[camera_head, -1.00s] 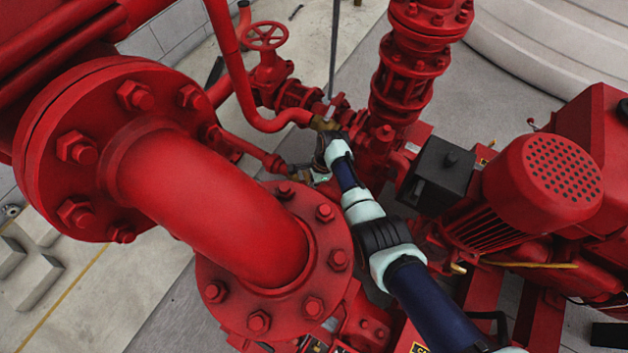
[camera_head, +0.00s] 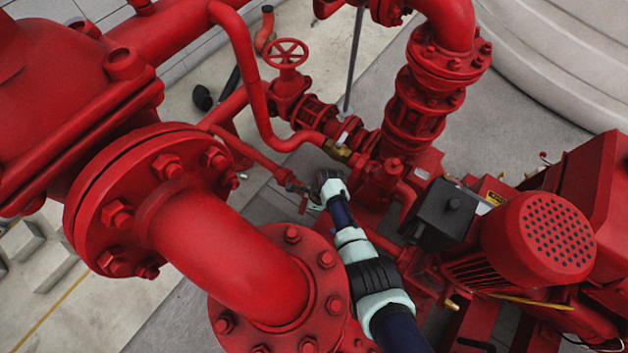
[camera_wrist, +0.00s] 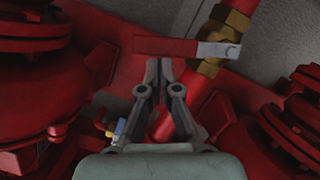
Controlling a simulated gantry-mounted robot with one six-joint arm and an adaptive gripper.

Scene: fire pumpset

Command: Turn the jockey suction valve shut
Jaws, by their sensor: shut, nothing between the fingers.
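The valve I take for the jockey suction valve has a brass body (camera_wrist: 212,66) and a flat red lever (camera_wrist: 168,47) with a bare metal end, at the top of the wrist view. The lever lies across the line of the red pipe. In the head view a small red lever (camera_head: 303,204) hangs at the end of a thin red pipe, left of my gripper (camera_head: 320,190). In the wrist view my gripper (camera_wrist: 165,66) is shut and empty, its fingertips just below the lever. I cannot tell if they touch it.
A large flanged elbow pipe (camera_head: 225,250) stands close left of my arm. A red handwheel valve (camera_head: 287,54) and another brass fitting (camera_head: 341,153) are behind. A motor (camera_head: 545,237) and black box (camera_head: 446,210) stand right. A small blue-handled valve (camera_wrist: 117,128) is left of my fingers.

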